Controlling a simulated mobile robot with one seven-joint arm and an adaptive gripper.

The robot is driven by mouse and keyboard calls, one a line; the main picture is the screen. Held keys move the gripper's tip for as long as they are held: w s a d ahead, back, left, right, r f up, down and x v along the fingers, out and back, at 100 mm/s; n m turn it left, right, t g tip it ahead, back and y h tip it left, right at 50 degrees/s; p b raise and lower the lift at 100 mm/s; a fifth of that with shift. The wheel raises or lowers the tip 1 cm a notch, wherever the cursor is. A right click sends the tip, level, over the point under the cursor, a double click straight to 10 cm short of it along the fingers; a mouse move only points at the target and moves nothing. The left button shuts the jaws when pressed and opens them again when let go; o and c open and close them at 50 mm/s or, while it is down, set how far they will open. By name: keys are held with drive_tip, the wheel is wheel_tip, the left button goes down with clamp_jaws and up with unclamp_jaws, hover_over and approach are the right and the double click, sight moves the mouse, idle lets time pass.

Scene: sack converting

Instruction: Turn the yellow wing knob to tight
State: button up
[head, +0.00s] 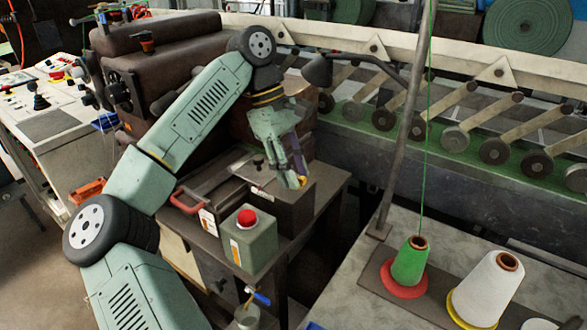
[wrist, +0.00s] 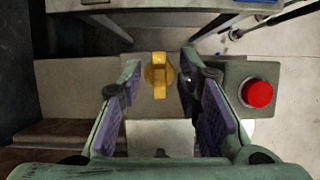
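The yellow wing knob (wrist: 159,75) sits on a grey-brown box, with its wing running roughly up and down in the wrist view. A small part of the knob (head: 302,181) shows at the box's right end in the head view, partly hidden by my gripper. My gripper (head: 291,165) points down over the box. In the wrist view my gripper (wrist: 160,82) is open, with its purple-padded fingers spread on both sides of the knob and gaps visible on each side. Nothing is held. No tight mark can be read.
A green box with a red button (head: 246,217) stands in front of the knob's box; the red button (wrist: 257,93) is close to the right finger in the wrist view. A red handle (head: 187,203) is left of it. Thread cones (head: 410,262) stand on the right table.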

drive_tip(key=v, duration=1.2)
drive_tip(key=shift+d, duration=0.1)
